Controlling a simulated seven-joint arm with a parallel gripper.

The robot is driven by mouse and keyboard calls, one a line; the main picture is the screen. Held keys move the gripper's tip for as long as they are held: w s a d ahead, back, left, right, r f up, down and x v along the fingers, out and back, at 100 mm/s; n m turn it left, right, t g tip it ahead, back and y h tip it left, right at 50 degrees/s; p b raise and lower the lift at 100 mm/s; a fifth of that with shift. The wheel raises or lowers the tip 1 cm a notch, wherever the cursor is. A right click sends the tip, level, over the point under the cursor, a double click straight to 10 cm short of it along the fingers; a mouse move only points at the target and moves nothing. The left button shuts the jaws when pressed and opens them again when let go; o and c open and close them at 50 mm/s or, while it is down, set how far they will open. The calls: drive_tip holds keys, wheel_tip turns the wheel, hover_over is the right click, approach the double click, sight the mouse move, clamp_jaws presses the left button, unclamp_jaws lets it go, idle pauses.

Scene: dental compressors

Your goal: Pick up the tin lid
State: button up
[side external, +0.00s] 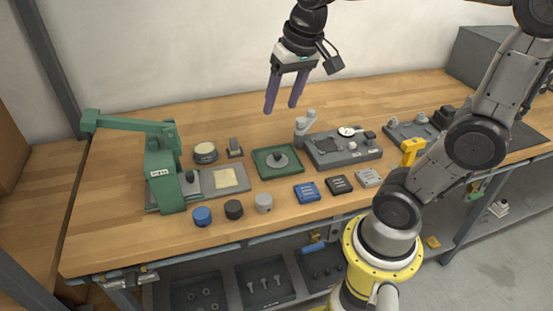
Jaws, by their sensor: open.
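A short round tin (205,153) with a pale top stands on the wooden bench, left of the green tray. Its pale top looks like the tin lid, but the picture is too small to show the lid's edge clearly. A grey disc with a dark knob (278,161) sits in the green tray (259,172); I cannot tell whether it is a lid. My gripper (281,108) hangs above the back of the bench, up and to the right of the tin. Its two purple fingers are apart, with nothing between them.
A grey fixture with a dial (345,150) is right of the tray. Round caps and small boxes (306,192) line the front. The back left bench is clear.

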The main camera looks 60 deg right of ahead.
sight(278, 154)
drive_tip(key=w+d+f+m+g, duration=0.3)
drive_tip(key=w+d+f, duration=0.3)
drive_tip(key=d+f, duration=0.3)
drive_tip(key=shift+y, duration=0.3)
drive_tip(key=f, duration=1.3)
drive_tip(key=shift+d+f, duration=0.1)
drive_tip(key=shift+d, duration=0.3)
drive_tip(key=shift+w, duration=0.1)
clamp_jaws()
